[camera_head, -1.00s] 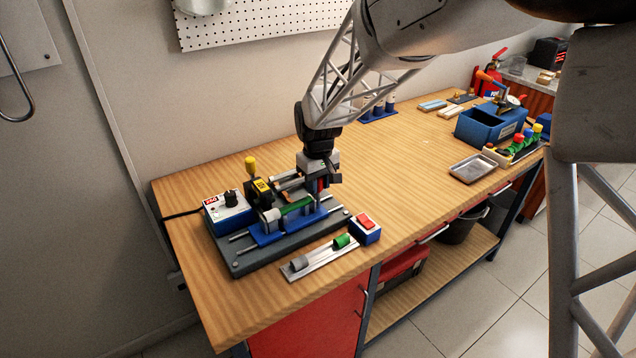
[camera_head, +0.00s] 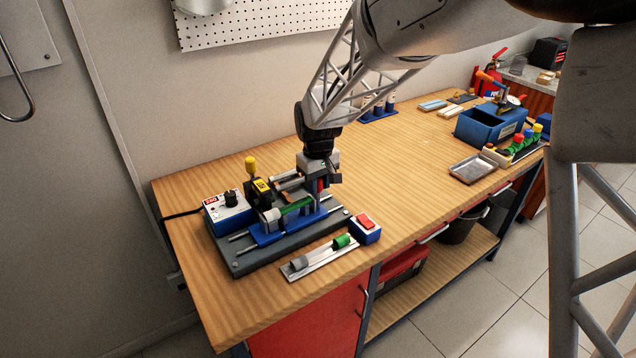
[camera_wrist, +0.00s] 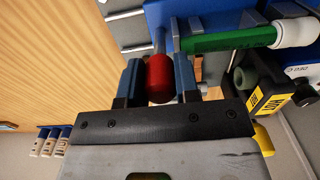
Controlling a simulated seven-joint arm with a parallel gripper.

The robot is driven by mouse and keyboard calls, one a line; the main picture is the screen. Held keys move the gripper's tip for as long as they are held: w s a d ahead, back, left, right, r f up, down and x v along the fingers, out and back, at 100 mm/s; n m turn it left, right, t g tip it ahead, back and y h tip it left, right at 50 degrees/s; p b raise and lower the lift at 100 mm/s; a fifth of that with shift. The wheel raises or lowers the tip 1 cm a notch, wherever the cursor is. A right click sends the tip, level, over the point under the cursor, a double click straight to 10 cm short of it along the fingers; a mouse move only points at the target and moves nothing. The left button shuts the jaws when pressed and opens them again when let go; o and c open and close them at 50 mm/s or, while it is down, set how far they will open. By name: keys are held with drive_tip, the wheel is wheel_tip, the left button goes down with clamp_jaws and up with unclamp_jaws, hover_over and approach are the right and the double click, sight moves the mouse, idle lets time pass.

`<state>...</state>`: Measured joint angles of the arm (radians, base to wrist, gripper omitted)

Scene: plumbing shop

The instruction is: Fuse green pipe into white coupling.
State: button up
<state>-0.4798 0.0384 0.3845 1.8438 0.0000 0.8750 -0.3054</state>
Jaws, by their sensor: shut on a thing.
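The green pipe (camera_head: 297,206) lies level in the clamps of a blue carriage (camera_head: 262,238) on the dark fixture. It also shows in the wrist view (camera_wrist: 215,40). The white coupling (camera_wrist: 293,33) sits at the pipe's end. They look touching, but I cannot tell how deep the pipe is seated. My gripper (camera_wrist: 158,80) is shut on a red knob (camera_wrist: 159,77), with one blue-grey finger on each side of it. In the head view my gripper (camera_head: 320,181) is at the right end of the fixture and partly hides the knob.
A black heater with a yellow label (camera_head: 261,187) and yellow handle stands tilted behind the pipe. A control box (camera_head: 229,211) is at the left. A strip with grey and green pieces (camera_head: 318,258) and a red-button box (camera_head: 365,229) lie in front. The bench's middle is clear.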

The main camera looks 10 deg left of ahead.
drive_tip(key=shift+w+d, duration=0.1)
idle(0.5)
drive_tip(key=shift+w+d, duration=1.4)
drive_tip(key=shift+w, duration=0.05)
drive_tip(key=o, duration=0.8)
drive_tip(key=shift+r, duration=0.1)
drive_tip(key=shift+r, duration=3.9)
drive_tip(key=shift+s+d, duration=0.1)
